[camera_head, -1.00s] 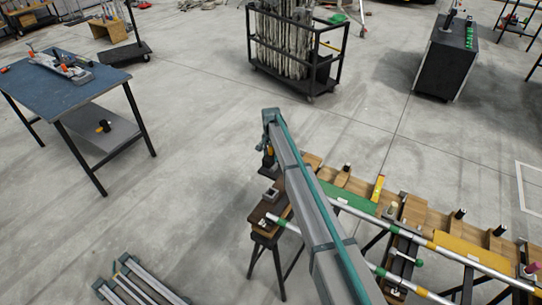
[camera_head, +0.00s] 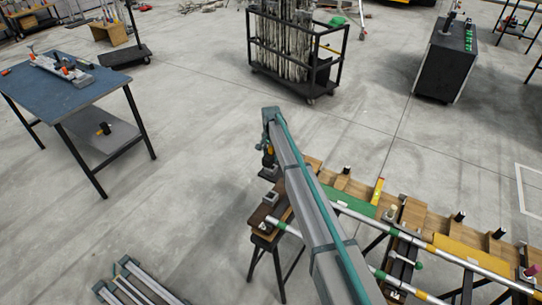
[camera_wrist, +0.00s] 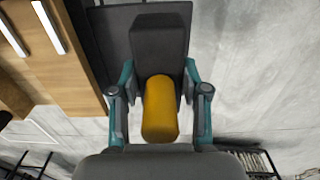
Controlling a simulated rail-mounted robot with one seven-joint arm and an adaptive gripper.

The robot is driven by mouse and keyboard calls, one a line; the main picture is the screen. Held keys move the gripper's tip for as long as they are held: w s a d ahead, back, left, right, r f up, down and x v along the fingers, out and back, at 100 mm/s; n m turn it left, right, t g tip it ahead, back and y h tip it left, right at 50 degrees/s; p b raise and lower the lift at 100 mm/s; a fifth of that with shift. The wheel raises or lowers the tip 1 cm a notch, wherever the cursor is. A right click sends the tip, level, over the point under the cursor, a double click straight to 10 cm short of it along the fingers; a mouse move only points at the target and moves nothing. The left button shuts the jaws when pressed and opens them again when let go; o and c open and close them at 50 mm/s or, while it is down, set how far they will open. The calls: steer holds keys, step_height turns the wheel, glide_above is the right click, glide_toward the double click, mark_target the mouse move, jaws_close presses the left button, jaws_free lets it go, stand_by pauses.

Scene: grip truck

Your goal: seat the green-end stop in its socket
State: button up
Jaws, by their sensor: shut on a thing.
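My gripper (camera_wrist: 160,100) is shut on a yellow cylindrical grip joined to a dark block, seemingly the stop (camera_wrist: 160,115). In the head view my gripper (camera_head: 268,150) hangs near the left, green-marked end of the wooden bench, with the stop (camera_head: 268,173) below it, mostly hidden by my arm. A small grey square fitting (camera_head: 271,197), possibly the socket, sits on the dark end board near the stop. The green strip (camera_head: 352,203) lies to its right. I cannot tell whether the stop touches the bench; no seating is visible.
Silver tubes (camera_head: 375,215) run along the bench, with a yellow strip (camera_head: 465,252) farther right. A blue-topped table (camera_head: 50,85) stands at left and a black cart (camera_head: 300,65) behind. Grey bars (camera_head: 140,285) lie at lower left. Open floor lies left of the bench.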

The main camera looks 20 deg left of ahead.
mark_target(271, 148)
steer(key=shift+r+p, duration=0.45)
steer(key=shift+r, duration=1.4)
steer(key=shift+r+p, duration=1.05)
steer(key=shift+r, duration=2.7)
